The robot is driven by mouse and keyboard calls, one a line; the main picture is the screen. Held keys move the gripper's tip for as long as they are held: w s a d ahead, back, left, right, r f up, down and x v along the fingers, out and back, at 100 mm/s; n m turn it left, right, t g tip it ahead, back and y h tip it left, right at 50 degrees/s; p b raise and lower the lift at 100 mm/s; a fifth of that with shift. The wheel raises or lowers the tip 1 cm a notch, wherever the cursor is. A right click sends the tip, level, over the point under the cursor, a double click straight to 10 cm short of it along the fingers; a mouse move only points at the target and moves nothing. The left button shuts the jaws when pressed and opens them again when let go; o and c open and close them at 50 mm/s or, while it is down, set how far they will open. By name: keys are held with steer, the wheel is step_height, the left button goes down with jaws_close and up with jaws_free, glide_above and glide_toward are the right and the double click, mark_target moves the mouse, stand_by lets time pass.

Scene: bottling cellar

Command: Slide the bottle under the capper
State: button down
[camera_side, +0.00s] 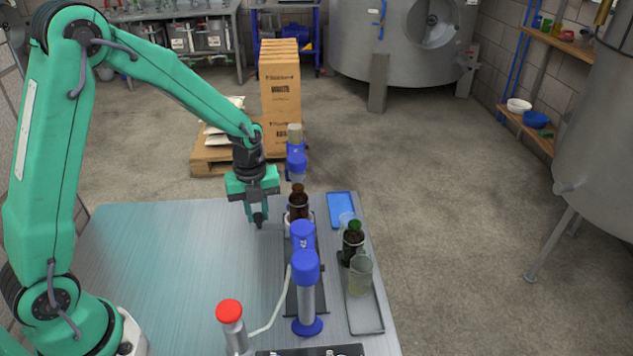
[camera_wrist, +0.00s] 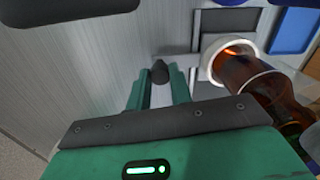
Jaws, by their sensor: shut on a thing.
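A brown bottle (camera_side: 298,207) stands near the far end of a dark track (camera_side: 291,300), seated in a pale ring. In the wrist view the bottle (camera_wrist: 258,85) is beside my gripper, with the white ring (camera_wrist: 212,62) around its base. A blue-headed capper (camera_side: 305,265) on a pale column stands nearer the camera along the track. My gripper (camera_side: 258,220) is left of the bottle; in the wrist view my gripper (camera_wrist: 160,88) is shut on a dark-tipped handle (camera_wrist: 159,70), linked by a grey bar to the ring. The handle's grasped part is partly hidden.
A tray (camera_side: 377,313) at the right holds a green bottle (camera_side: 353,243) and glasses (camera_side: 360,276). A blue pad (camera_side: 341,207) lies behind it. A red-topped cylinder (camera_side: 231,322) with a hose stands in front. The metal table (camera_side: 165,250) is clear to the left.

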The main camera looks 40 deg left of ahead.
steer(key=shift+w+a, duration=0.75)
steer(key=shift+a, duration=0.1)
steer(key=c, duration=1.3)
jaws_free()
steer(key=shift+o, duration=0.2)
steer(key=shift+r, duration=0.15)
step_height(320, 180, up, 8)
steer(key=shift+f, duration=0.2)
steer(key=shift+s, duration=0.1)
